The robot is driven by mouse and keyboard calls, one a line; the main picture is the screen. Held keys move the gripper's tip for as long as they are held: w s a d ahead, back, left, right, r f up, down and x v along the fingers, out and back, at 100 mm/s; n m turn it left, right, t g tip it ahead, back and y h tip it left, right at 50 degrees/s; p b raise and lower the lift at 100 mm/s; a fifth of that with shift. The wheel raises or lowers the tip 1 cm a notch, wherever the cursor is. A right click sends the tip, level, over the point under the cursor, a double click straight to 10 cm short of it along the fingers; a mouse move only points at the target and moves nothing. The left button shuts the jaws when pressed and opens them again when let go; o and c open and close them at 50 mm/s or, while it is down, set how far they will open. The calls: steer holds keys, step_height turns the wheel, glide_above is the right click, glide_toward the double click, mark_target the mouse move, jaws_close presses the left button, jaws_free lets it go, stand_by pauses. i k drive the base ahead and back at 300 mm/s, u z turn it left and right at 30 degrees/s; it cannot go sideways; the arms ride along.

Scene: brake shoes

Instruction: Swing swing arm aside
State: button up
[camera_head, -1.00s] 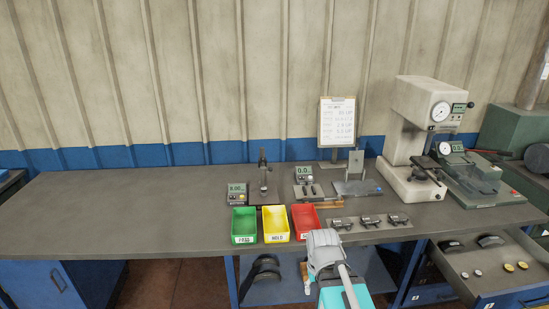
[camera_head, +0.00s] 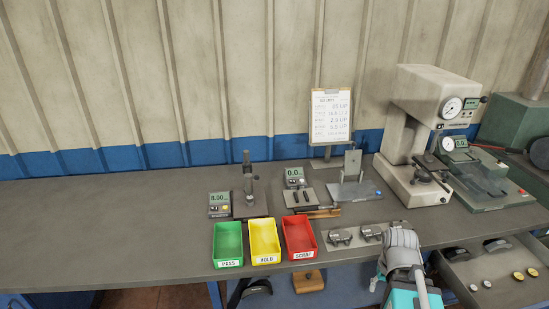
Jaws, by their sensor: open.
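No part is clearly recognisable as the swing arm. A dark lever-like part (camera_head: 431,168) sits low on the front of the pale press-like machine (camera_head: 408,130) at the back right of the bench, below its dial gauge. The green bench instrument (camera_head: 482,180) with a second dial (camera_head: 447,144) stands beside it. I cannot tell whether either carries the swing arm. My own grey and teal arm (camera_head: 402,245) shows at the bottom right, in front of the bench edge. Its fingers are not visible, and nothing visible is held.
Green (camera_head: 228,243), yellow (camera_head: 264,240) and red (camera_head: 299,236) bins stand along the front edge. A plate with clamps (camera_head: 352,237) lies partly behind my arm. The bench's left side is clear.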

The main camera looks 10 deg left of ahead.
mark_target(247, 170)
steer(key=i, duration=1.2)
steer(key=u, duration=0.8)
